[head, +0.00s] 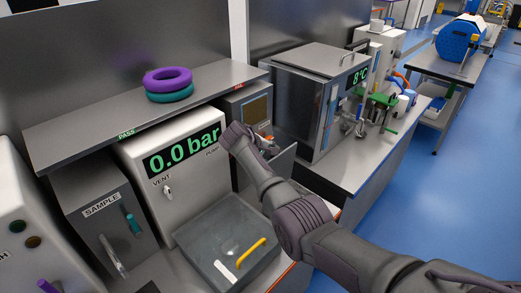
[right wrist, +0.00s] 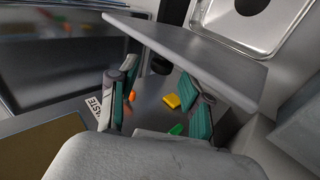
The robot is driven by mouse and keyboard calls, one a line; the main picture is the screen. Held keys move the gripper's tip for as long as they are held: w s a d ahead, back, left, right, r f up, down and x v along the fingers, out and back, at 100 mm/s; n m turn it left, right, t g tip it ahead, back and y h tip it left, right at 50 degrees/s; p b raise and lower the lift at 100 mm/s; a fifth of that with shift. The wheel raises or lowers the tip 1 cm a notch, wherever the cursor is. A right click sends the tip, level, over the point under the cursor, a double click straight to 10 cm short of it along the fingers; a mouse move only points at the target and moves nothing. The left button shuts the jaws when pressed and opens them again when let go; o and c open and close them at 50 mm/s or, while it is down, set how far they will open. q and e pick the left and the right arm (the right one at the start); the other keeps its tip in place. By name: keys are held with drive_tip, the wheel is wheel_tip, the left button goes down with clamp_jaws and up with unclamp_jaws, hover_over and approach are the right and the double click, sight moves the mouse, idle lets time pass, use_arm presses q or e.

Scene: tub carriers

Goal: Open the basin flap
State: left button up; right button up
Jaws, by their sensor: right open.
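The basin (head: 203,258) stands low at the front of the bench in the head view. Its grey, glassy flap (head: 215,235) appears to lie flat over the top. A curved yellow handle (head: 249,251) and a white label are on it. My right arm reaches in from the right, and its hand end is behind and above the flap, apart from it. In the right wrist view my right gripper (right wrist: 160,108) is open, its fingers apart with nothing held between them. My left gripper is not in view.
A white pressure unit (head: 180,180) stands behind the basin, a SAMPLE box (head: 100,210) to its left. A WASTE container (right wrist: 94,108) with coloured pieces lies below my right gripper. A grey panel (right wrist: 190,50) is close beyond its fingers. A steel chiller (head: 310,85) stands right.

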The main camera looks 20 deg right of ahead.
drive_tip(key=v, duration=1)
drive_tip(key=shift+s, duration=0.1)
drive_tip(key=shift+a, duration=0.1)
